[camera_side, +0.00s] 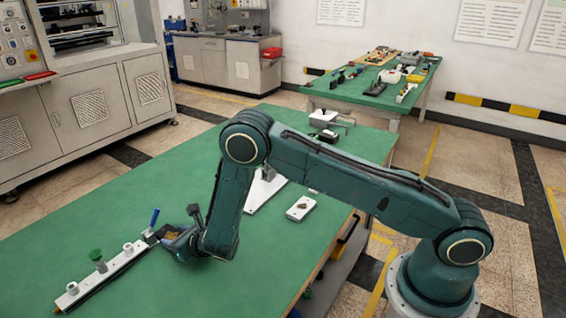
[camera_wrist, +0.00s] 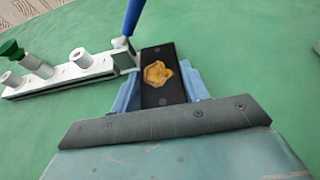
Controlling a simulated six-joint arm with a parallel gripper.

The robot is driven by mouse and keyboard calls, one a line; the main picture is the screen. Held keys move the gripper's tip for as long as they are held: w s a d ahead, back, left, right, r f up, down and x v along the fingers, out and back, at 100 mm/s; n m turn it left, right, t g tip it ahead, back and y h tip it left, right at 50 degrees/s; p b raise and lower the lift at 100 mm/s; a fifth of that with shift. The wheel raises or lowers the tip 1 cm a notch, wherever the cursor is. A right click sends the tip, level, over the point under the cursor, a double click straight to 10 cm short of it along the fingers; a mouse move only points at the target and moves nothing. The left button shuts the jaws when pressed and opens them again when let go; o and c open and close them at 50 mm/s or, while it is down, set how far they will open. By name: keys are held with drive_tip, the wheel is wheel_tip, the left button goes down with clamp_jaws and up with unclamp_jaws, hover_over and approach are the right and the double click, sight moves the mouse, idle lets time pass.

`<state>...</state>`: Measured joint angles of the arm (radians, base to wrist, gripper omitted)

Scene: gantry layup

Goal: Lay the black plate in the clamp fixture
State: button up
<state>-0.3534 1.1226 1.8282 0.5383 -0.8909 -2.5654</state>
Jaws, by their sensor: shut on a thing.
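My gripper (camera_side: 178,240) is low over the green table, at the right end of the clamp fixture (camera_side: 113,267). In the wrist view its light-blue fingers (camera_wrist: 161,88) are shut on the black plate (camera_wrist: 152,98), one on each side. The plate is a dark strip with a yellow-brown patch on top, and its far end points away from the gripper. The clamp fixture (camera_wrist: 75,73) is a long white bar with white posts, a green knob and a blue handle. The plate's far end is beside the blue-handle end; I cannot tell whether they touch. My gripper partly hides the plate in the side view.
A white plate-like piece (camera_side: 266,192) and a small white block (camera_side: 300,208) with a brownish patch lie farther right on the green table (camera_side: 120,215). A white-topped device (camera_side: 323,118) stands at its back end. The table left of the fixture is clear.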

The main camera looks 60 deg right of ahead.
drive_tip(key=shift+r, duration=0.1)
drive_tip(key=shift+r, duration=0.55)
drive_tip(key=s, duration=0.4)
wheel_tip(320, 180, up, 14)
idle(0.3)
drive_tip(key=shift+f, duration=0.15)
idle(0.3)
drive_tip(key=shift+d, duration=0.1)
drive_tip(key=s+d+r+m+h, duration=0.3)
drive_tip(key=s+d+r, duration=0.3)
drive_tip(key=s+d, duration=0.3)
drive_tip(key=d+h, duration=0.1)
drive_tip(key=d, duration=0.1)
drive_tip(key=shift+s+d+r+g, duration=0.15)
drive_tip(key=shift+d+r+g, duration=0.15)
drive_tip(key=shift+d+r, duration=0.05)
